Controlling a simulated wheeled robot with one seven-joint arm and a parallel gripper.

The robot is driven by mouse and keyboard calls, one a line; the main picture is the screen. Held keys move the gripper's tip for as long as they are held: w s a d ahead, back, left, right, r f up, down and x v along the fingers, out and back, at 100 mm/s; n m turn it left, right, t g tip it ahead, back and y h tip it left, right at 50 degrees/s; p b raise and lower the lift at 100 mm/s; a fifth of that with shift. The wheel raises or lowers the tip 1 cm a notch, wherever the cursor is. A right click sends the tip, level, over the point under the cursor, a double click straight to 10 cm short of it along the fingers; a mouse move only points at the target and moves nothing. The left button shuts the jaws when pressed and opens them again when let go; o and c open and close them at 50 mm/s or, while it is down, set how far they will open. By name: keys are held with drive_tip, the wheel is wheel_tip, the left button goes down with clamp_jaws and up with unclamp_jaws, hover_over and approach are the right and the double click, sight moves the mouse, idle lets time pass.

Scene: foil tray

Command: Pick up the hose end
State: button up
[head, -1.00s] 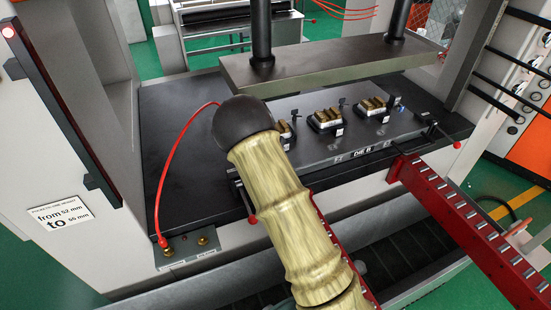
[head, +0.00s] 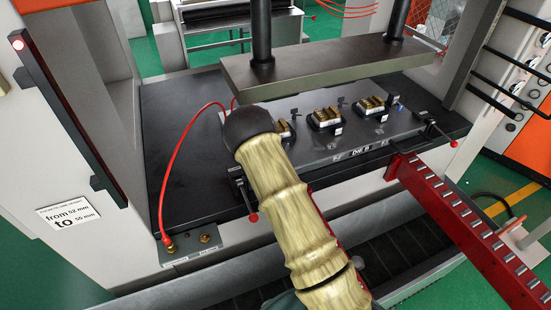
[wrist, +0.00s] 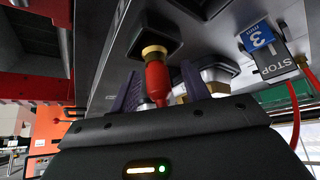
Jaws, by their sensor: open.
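In the head view the red hose (head: 172,160) arches up from a brass fitting at the bed's front left corner and passes behind my arm, which hides its far end. In the wrist view a red hose end (wrist: 157,82) with a brass collar stands between the two purple fingers of my gripper (wrist: 160,88). The fingers are apart, one on each side of it. I cannot tell whether either finger touches it. My gripper is hidden behind my arm in the head view.
A die plate (head: 320,148) with several brass pieces lies on the black bed (head: 185,115), under a raised press plate (head: 320,65). A red rail (head: 455,215) juts out at the right.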

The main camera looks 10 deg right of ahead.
idle(0.3)
clamp_jaws()
drive_tip(key=shift+r, duration=0.1)
wheel_tip(320, 180, up, 10)
drive_tip(key=b, duration=0.4)
idle(0.6)
